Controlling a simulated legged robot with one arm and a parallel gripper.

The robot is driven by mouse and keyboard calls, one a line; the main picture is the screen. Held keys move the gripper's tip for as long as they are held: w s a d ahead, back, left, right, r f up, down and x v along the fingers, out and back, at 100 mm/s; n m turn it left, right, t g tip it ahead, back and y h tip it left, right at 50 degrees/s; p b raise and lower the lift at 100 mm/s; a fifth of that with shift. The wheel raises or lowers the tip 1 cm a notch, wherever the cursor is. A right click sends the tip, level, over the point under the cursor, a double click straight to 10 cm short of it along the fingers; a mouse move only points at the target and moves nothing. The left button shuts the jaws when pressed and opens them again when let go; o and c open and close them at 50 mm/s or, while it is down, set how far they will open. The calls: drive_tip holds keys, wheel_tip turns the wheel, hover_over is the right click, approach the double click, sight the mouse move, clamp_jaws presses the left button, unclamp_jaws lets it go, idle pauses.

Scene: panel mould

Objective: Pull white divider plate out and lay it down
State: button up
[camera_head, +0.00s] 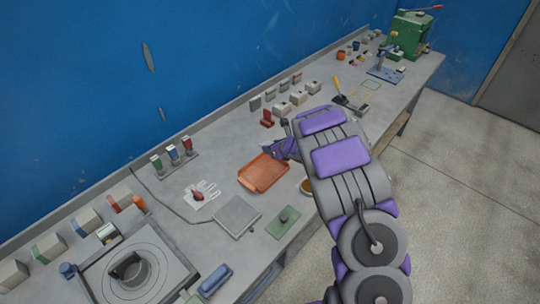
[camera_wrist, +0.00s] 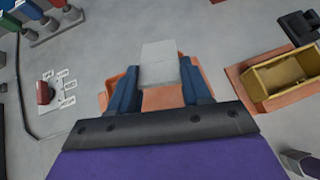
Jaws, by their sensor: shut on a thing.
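In the wrist view my gripper (camera_wrist: 160,66) is shut on a pale grey-white plate (camera_wrist: 159,51), with one blue finger on each side of it. The plate is over the orange tray (camera_wrist: 109,84); I cannot tell how high above it. In the head view the orange tray (camera_head: 245,185) lies on the bench, and my gripper (camera_head: 275,152) is at its far edge. The plate cannot be made out in the head view. A yellow open box (camera_wrist: 283,79) on an orange base stands to the right in the wrist view; my arm seems to hide it in the head view.
A grey square plate (camera_head: 237,216) and a green plate with a knob (camera_head: 284,221) lie nearer on the bench (camera_head: 222,161). Small blocks (camera_head: 283,108) stand along the back.

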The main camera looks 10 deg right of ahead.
drive_tip(key=shift+s+a+f+n+g+y, duration=0.1)
drive_tip(key=shift+s+a+f+n+y, duration=0.25)
drive_tip(key=shift+f, duration=1.4)
drive_tip(key=shift+s+a+f+n+g+y, duration=0.15)
drive_tip(key=shift+s+f+n+y, duration=0.35)
drive_tip(key=shift+f, duration=1.2)
drive_tip(key=shift+s+a+f+n+g+y, duration=0.1)
drive_tip(key=shift+s+a+f+n+y, duration=0.3)
drive_tip(key=shift+f, duration=1.35)
drive_tip(key=shift+d, duration=0.1)
drive_tip(key=o, duration=1.4)
drive_tip(key=shift+c, duration=0.2)
drive_tip(key=shift+s, duration=0.1)
drive_tip(key=v, duration=1.7)
drive_tip(key=shift+s+d, duration=0.1)
drive_tip(key=shift+d, duration=0.1)
